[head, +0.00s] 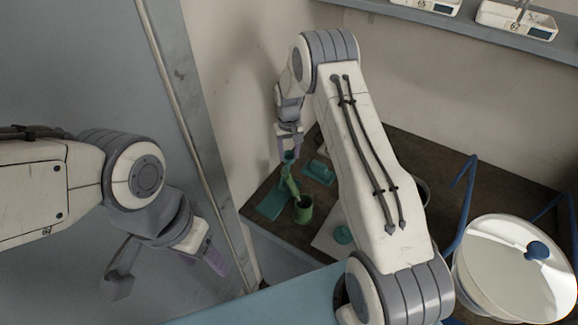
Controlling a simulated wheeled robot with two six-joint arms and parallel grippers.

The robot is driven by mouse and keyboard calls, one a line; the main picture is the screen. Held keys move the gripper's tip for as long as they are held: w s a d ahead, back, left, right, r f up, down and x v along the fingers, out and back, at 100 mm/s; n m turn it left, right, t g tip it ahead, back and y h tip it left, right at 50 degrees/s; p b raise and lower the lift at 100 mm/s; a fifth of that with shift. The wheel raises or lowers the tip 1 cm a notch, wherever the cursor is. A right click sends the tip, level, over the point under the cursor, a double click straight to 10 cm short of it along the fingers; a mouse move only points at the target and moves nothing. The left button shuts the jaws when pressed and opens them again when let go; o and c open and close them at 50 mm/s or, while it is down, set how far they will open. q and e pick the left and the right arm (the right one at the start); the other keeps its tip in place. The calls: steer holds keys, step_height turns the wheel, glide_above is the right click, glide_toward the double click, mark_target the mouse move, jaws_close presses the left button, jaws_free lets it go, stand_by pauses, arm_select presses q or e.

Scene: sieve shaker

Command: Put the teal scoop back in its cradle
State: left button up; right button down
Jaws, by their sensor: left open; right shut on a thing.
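My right gripper (290,147) is at the upper middle, pointing down over the far left part of the dark bench. It is shut on a small teal piece (289,158), which I take to be the teal scoop; its shape is mostly hidden. Just below is a green slanted part (290,182) leading down to a green cup (303,209); I cannot tell whether it touches the teal piece. A flat teal base (272,204) and a teal block (319,171) lie on the bench; which one is the cradle is unclear. My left gripper (167,272) is open and empty at lower left.
A white round pan (515,268) with a blue knob and blue rods stands at right. A white plate with a teal round piece (343,234) is partly behind my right arm. The dark bench (420,155) has free room behind my arm.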

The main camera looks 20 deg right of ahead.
mark_target(287, 168)
step_height(287, 168, up, 3)
steer(key=shift+s+a+r+p, duration=0.15)
steer(key=shift+p, duration=0.35)
steer(key=s+p, duration=0.1)
steer(key=p, duration=0.1)
steer(key=s+a+f+p, duration=0.1)
steer(key=p, duration=0.2)
steer(key=s+f+g+p, duration=0.1)
steer(key=p, duration=0.2)
steer(key=shift+a, duration=0.35)
steer(key=shift+s+a+f+p, duration=0.15)
steer(key=shift+s+f+p, duration=0.2)
steer(key=shift+f+p, duration=0.15)
steer(key=shift+f+b, duration=1.85)
steer(key=shift+f, duration=1.7)
steer(key=shift+f+b, duration=0.6)
steer(key=shift+c, duration=1.2)
jaws_free()
steer(key=shift+r, duration=0.1)
steer(key=shift+r, duration=0.1)
